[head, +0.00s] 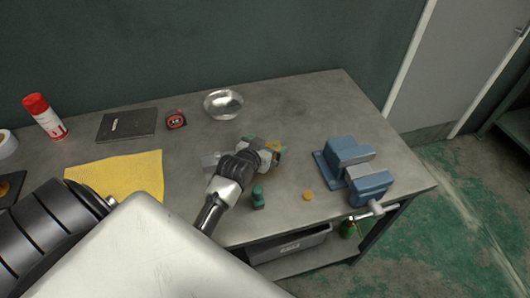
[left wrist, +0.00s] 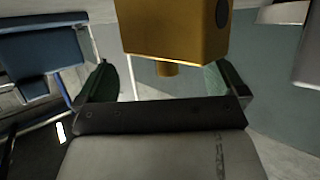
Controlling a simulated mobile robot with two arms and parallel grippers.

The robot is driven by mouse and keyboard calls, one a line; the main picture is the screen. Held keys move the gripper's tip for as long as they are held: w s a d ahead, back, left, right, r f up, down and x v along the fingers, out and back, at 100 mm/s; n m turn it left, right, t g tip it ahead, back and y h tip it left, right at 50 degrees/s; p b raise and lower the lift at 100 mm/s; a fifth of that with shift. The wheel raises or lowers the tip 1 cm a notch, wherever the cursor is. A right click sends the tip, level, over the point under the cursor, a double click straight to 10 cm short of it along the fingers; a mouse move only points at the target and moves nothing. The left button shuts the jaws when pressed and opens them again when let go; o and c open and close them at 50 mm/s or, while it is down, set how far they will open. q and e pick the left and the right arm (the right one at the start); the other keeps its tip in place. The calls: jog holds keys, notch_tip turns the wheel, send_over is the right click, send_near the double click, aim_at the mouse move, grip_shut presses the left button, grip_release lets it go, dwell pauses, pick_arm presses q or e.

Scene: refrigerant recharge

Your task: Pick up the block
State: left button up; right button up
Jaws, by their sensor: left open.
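The block (left wrist: 178,28) is golden-yellow, with a short round stub on one face and a dark round spot on another. In the head view it shows as a small yellow patch (head: 274,146) at my left gripper (head: 268,149), partly hidden by it. In the left wrist view, the two green-tipped fingers of the left gripper (left wrist: 163,80) stand wide apart, with the block just beyond them. The stub lies between the fingers in the picture; I see no finger touching the block. My right gripper is not in view.
The grey workbench (head: 300,110) holds a blue vise (head: 350,165) at right, a small green item (head: 258,197) and a yellow cap (head: 308,195) in front. A metal bowl (head: 223,104), tape measure (head: 176,119), yellow cloth (head: 120,175) and red-capped can (head: 44,117) stand behind and left.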

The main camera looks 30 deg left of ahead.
pick_arm(q)
jog(key=shift+w+f, duration=0.3)
jog(key=shift+w, duration=0.35)
jog(key=shift+c, duration=0.5)
